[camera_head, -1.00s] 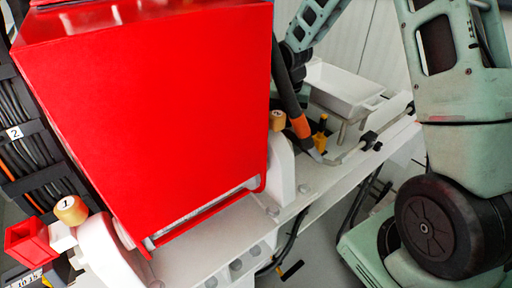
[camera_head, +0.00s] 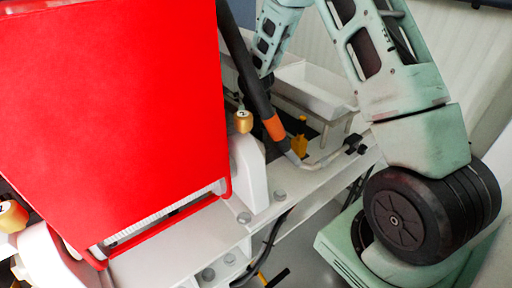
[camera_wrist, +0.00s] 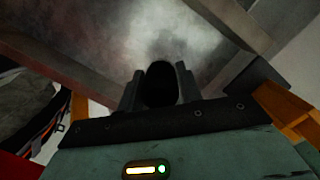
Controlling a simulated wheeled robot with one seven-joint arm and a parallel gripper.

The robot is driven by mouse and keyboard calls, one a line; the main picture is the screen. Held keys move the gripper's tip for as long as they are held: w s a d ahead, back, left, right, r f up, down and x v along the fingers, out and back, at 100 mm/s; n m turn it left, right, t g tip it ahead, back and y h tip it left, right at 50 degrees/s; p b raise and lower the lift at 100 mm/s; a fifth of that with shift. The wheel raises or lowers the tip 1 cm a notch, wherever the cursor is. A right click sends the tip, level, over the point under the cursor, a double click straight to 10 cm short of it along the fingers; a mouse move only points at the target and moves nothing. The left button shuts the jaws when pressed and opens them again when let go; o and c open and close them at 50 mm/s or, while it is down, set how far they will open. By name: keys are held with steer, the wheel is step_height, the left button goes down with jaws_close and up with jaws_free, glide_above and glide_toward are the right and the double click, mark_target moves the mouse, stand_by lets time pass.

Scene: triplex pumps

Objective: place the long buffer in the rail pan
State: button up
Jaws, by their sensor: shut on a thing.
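The rail pan appears to be the white open tray (camera_head: 312,94) behind the rail in the head view; its inside shows only in part. My gripper (camera_wrist: 159,84) is in the wrist view, its fingers shut around a dark, round-ended thing (camera_wrist: 160,85) seen end-on, which I take to be the long buffer. Its length is hidden.
A large red cover (camera_head: 110,110) fills the left. A yellow-orange fitting (camera_head: 300,138) and a bent pipe (camera_head: 330,155) sit nearby on the white frame (camera_head: 265,225).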

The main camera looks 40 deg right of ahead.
steer(key=shift+s+f, duration=0.25)
steer(key=shift+f, duration=0.2)
steer(key=shift+d+f+p, duration=0.15)
steer(key=shift+f+p, duration=0.45)
steer(key=shift+f, duration=1.5)
steer(key=shift+f, duration=0.1)
steer(key=shift+f, duration=0.1)
steer(key=o, duration=1.1)
steer(key=r, duration=0.4)
steer(key=s+r+b, duration=0.1)
steer(key=r, duration=0.3)
steer(key=a+r+b, duration=0.1)
steer(key=r, duration=0.3)
steer(key=shift+s+a+r, duration=0.1)
steer(key=shift+s+r, duration=0.05)
steer(key=shift+s, duration=0.05)
